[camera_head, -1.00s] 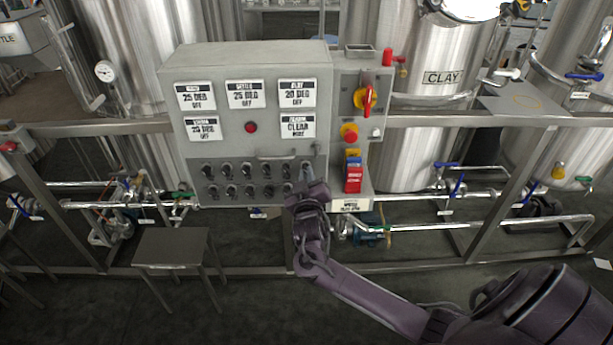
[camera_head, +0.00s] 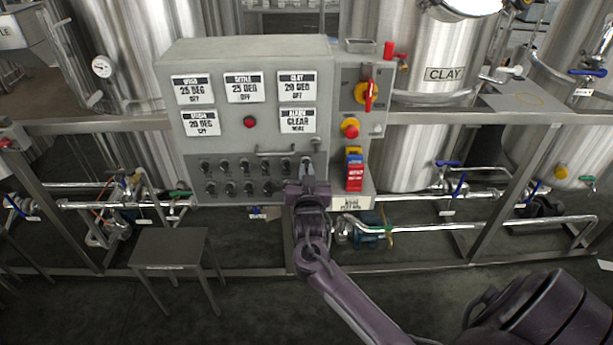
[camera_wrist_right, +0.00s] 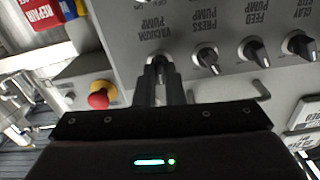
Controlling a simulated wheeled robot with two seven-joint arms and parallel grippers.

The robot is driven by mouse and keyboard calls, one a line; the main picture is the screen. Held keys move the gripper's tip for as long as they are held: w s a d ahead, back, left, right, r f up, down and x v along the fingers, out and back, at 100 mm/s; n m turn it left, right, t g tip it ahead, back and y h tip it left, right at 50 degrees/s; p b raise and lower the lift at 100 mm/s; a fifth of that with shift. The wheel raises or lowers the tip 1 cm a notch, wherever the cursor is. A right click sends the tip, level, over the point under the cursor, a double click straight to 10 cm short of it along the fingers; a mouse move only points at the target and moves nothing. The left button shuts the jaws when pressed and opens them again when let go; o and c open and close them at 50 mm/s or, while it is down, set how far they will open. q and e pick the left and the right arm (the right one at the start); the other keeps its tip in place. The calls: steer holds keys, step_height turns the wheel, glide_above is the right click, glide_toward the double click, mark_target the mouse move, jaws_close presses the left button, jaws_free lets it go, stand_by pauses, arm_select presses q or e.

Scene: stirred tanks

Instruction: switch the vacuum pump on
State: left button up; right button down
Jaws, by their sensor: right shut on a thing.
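The grey control panel (camera_head: 250,140) stands in front of the tanks, with two rows of black knobs along its lower part. My right gripper (camera_head: 307,172) is at the right end of the upper row. In the right wrist view, the panel is upside down and the label VACUUM PUMP (camera_wrist_right: 156,27) stands beside the knob in front of my right gripper (camera_wrist_right: 160,75). Its fingers are shut on that vacuum pump knob, which they mostly hide, so I cannot tell its setting. Part of an OFF mark shows beside it. My left gripper is not in view.
The press pump knob (camera_wrist_right: 207,58) and feed pump knob (camera_wrist_right: 255,50) sit beside the gripped one. A red mushroom button (camera_head: 350,130), a red-and-yellow switch (camera_head: 368,94) and a red tag (camera_head: 355,178) are close on the right. A panel handle (camera_head: 276,153) is nearby.

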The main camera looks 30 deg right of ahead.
steer(key=m+b, duration=0.1)
steer(key=m, duration=0.3)
steer(key=shift+m+b, duration=0.4)
stand_by(0.4)
steer(key=c, duration=1.5)
jaws_free()
steer(key=b+v, duration=0.1)
steer(key=v, duration=0.6)
steer(key=shift+s+a+b, duration=0.25)
steer(key=shift+s+b, duration=0.05)
